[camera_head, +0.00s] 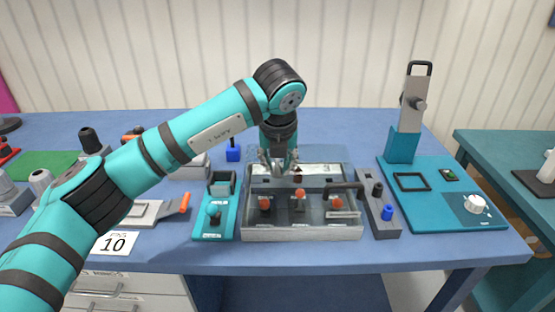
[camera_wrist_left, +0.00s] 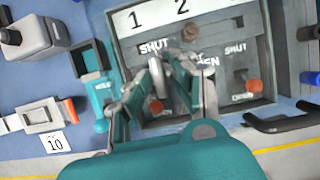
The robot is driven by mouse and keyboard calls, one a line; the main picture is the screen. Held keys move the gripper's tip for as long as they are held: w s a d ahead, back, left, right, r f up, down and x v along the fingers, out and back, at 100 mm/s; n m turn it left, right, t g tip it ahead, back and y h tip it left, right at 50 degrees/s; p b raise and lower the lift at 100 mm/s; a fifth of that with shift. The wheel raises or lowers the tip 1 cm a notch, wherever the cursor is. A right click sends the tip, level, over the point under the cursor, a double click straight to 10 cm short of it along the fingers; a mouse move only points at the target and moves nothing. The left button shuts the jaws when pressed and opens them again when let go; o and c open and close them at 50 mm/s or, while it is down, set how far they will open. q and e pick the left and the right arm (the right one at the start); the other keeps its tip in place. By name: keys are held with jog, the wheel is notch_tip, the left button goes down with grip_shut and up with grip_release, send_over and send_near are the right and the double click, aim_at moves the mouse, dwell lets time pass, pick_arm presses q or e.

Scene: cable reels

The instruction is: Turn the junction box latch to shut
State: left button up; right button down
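The grey junction box (camera_head: 302,232) stands open-faced near the table's front edge in the head view. It holds a left latch (camera_head: 264,203), a middle latch (camera_head: 299,193) and a right latch (camera_head: 336,203), each with a red-orange knob. In the left wrist view the box (camera_wrist_left: 270,38) shows SHUT and OPEN labels; the right knob (camera_wrist_left: 253,85) is by OPEN. My left gripper (camera_head: 278,160) points down over the box's back part, fingers apart, apparently empty. My right gripper is not in view.
A teal fixture (camera_head: 213,225) stands close left of the box, and a grey block with a blue knob (camera_head: 387,212) close right. Further right is a teal board (camera_head: 430,215) with a tall stand.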

pick_arm(q)
jog(key=shift+o, duration=0.2)
jog(key=shift+w, duration=0.1)
jog(key=shift+r, duration=0.5)
jog(key=v, duration=1.1)
jog(key=shift+s, duration=0.25)
jog(key=shift+f, duration=0.15)
